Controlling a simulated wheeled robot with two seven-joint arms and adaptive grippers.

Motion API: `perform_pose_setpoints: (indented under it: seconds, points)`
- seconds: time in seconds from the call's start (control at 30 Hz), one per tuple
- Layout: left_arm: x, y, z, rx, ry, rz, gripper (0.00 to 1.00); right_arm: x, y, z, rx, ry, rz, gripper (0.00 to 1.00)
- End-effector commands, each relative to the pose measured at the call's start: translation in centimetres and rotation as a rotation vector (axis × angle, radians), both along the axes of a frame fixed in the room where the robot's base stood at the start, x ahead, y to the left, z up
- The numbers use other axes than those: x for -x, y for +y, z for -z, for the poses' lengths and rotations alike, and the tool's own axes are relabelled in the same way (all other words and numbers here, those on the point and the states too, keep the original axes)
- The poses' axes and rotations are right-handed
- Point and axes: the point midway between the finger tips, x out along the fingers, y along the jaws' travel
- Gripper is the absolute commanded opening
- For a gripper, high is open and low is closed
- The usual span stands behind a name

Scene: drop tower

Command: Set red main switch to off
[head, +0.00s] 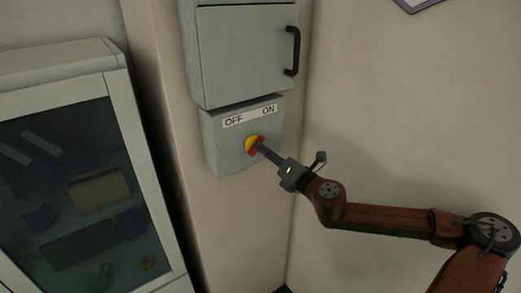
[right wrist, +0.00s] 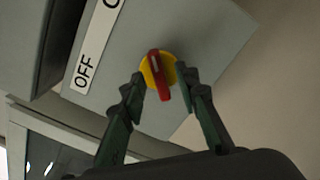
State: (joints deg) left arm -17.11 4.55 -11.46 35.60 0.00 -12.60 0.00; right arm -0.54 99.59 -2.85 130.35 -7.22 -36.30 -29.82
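The red main switch (head: 251,153) is a red handle on a round yellow disc, on the front of a grey box below an OFF/ON label (head: 249,111). In the right wrist view the red handle (right wrist: 159,78) lies slantwise across the yellow disc; I cannot tell which word it points to. My right gripper (head: 261,148) reaches the switch from the right. In the right wrist view its two fingers (right wrist: 161,82) are apart, one on each side of the disc, with gaps between them and the handle. My left gripper is not in view.
A grey cabinet (head: 245,52) with a black handle (head: 293,51) is mounted just above the switch box (head: 225,150). A glass-fronted cabinet (head: 117,95) stands at the left. The wall (head: 410,130) to the right is bare around my right arm.

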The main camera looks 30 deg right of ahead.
Motion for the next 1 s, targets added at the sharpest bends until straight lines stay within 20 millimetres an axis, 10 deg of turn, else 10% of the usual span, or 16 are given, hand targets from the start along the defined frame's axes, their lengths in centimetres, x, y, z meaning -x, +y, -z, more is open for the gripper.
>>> perform_pose_setpoints:
  seconds: [1.0]
  points:
    - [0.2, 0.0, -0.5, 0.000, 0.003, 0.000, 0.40, -2.2, 0.3, 0.0, 0.000, 0.001, -0.003, 0.24]
